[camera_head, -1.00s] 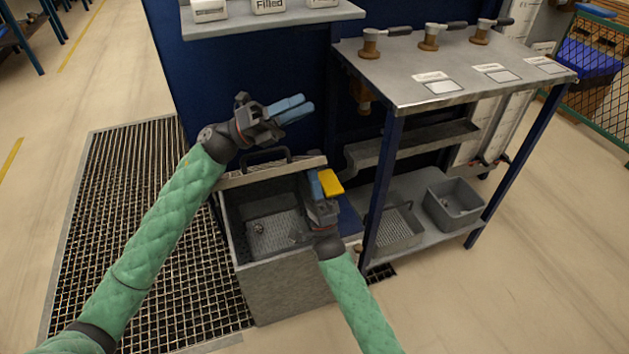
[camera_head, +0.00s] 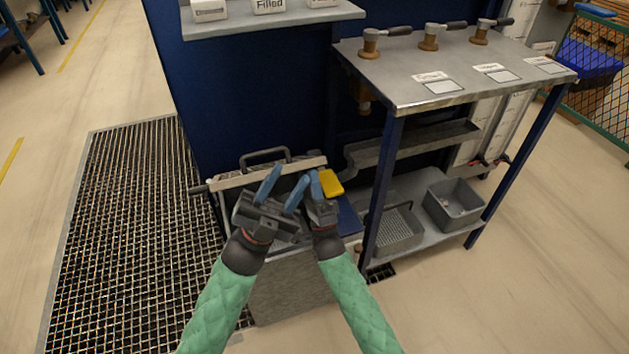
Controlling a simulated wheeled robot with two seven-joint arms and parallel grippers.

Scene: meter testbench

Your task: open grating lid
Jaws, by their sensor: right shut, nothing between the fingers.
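The grating lid shows as a pale bar-like edge (camera_head: 229,182) with a dark handle (camera_head: 264,156) at the back of the grey box (camera_head: 290,290). It seems to stand raised there; its grating face is hidden. My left gripper (camera_head: 290,177) is over the box, fingers spread and empty, pointing toward the lid edge. It covers most of the box opening. My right gripper (camera_head: 315,182) is shut, close to the right of the left one, at the right end of the lid edge. A yellow piece (camera_head: 331,184) shows right beside its blue fingers; whether they touch is unclear.
A metal bench (camera_head: 400,75) with several brown valves stands to the right, its blue leg (camera_head: 383,190) near my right gripper. Its lower shelf carries a basket (camera_head: 398,230) and a grey bin (camera_head: 455,203). A blue panel (camera_head: 250,100) rises behind. A floor grating (camera_head: 120,230) lies left.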

